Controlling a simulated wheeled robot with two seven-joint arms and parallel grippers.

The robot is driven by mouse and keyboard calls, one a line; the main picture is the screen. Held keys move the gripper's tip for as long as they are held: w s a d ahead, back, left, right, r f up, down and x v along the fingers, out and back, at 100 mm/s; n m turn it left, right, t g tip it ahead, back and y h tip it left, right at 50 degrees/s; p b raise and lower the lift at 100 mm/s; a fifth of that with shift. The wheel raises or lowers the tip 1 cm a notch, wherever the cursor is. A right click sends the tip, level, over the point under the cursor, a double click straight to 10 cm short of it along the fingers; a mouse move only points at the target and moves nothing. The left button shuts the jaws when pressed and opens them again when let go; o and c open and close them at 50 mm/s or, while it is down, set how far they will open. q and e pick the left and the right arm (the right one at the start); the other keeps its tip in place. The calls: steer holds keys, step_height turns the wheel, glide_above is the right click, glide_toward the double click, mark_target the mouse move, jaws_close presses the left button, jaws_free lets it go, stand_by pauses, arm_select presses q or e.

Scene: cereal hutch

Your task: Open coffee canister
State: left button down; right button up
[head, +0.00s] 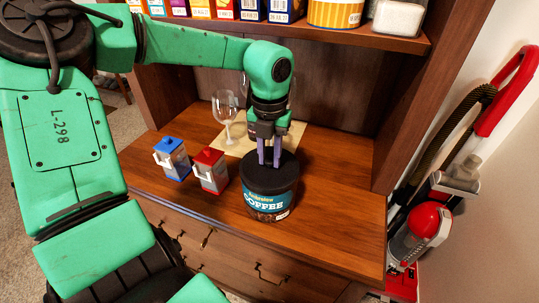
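The coffee canister (270,203) stands upright on the wooden hutch counter. It has a teal and brown COFFEE label and a wide black lid (285,171), which sits on top. My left gripper (269,163) points straight down over the middle of the lid. Its two purple fingers reach the lid's top, with a narrow gap between them. Whether they grip a knob there is too small to tell. My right gripper is not in view.
A blue-lidded container (173,158) and a red-lidded container (210,170) stand left of the canister. A wine glass (226,108) and a tan mat (238,144) are behind. A shelf (340,35) with boxes overhangs. A red vacuum (424,225) stands right of the hutch. The counter's right side is clear.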

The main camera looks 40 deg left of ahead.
mark_target(270, 160)
arm_select(q)
steer(key=shift+r, duration=0.1)
steer(key=shift+r+p, duration=1.65)
steer(key=shift+r, duration=0.8)
